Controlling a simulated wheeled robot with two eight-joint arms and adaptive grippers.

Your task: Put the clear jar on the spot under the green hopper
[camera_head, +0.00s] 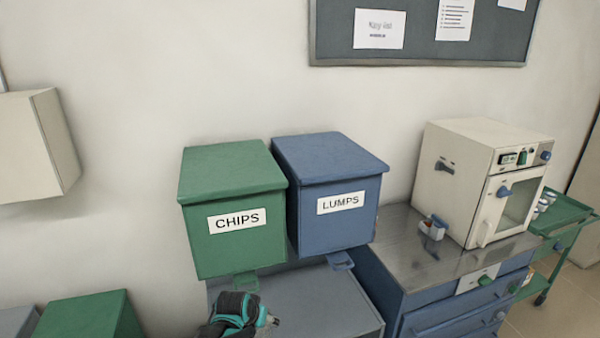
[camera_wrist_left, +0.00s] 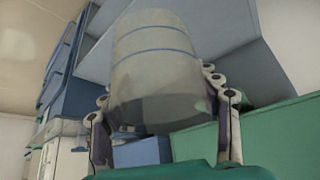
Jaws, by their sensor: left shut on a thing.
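The clear jar (camera_wrist_left: 155,75) is translucent with blue bands and fills the middle of the left wrist view. My left gripper (camera_wrist_left: 160,98) is shut on it, with a finger on each side. In the head view a teal and black part of my left arm (camera_head: 235,312) shows at the bottom edge, below the green hopper; the jar cannot be made out there. My right gripper is not in view.
A blue hopper (camera_head: 330,170) labelled LUMPS adjoins the green one on the right. A grey surface (camera_head: 325,300) lies below both. Right of it, a blue drawer cabinet (camera_head: 440,300) carries a cream furnace (camera_head: 480,180) and a small holder (camera_head: 433,228). A green box (camera_head: 90,315) stands lower left.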

